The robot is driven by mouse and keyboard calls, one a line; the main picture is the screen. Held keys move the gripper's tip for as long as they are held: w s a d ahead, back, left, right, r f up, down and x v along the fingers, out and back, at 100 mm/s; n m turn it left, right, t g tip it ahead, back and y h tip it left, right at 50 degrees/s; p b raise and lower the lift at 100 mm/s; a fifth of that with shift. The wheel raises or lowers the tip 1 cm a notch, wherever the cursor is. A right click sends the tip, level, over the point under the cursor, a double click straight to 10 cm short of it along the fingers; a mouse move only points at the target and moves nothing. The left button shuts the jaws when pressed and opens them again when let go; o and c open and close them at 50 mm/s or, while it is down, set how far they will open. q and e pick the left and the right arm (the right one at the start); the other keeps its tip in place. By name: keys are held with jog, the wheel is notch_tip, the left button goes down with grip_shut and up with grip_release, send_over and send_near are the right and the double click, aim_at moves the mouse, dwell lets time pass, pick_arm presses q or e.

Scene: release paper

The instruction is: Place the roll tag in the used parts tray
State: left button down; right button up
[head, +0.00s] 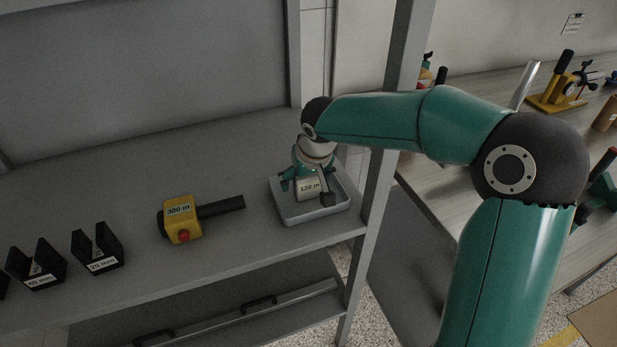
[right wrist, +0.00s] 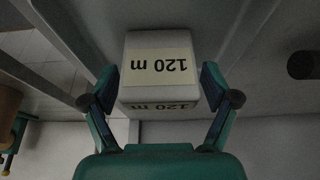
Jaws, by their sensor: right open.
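The roll tag (head: 308,189), a pale block with a "120 m" label, stands in the grey tray (head: 290,219) at the right end of the shelf. My right gripper (head: 306,187) is above the tray, with its fingers on either side of the tag. In the right wrist view the roll tag (right wrist: 157,72) lies between the open fingertips of my right gripper (right wrist: 156,88), with gaps visible on both sides. Whether the tag touches the tray floor is hidden. My left gripper is not in view.
A yellow "300 m" block (head: 181,219) with a black handle lies left of the tray. Black notched holders (head: 98,247) stand further left. A shelf post (head: 375,190) rises close right of the tray. A workbench (head: 440,200) with tools is beyond it.

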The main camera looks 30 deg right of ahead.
jog(key=shift+r, duration=0.2)
jog(key=v, duration=1.1)
jog(key=shift+s+r+p, duration=0.3)
jog(key=shift+r+p, duration=0.05)
jog(key=shift+p, duration=0.1)
jog(key=shift+a, duration=0.15)
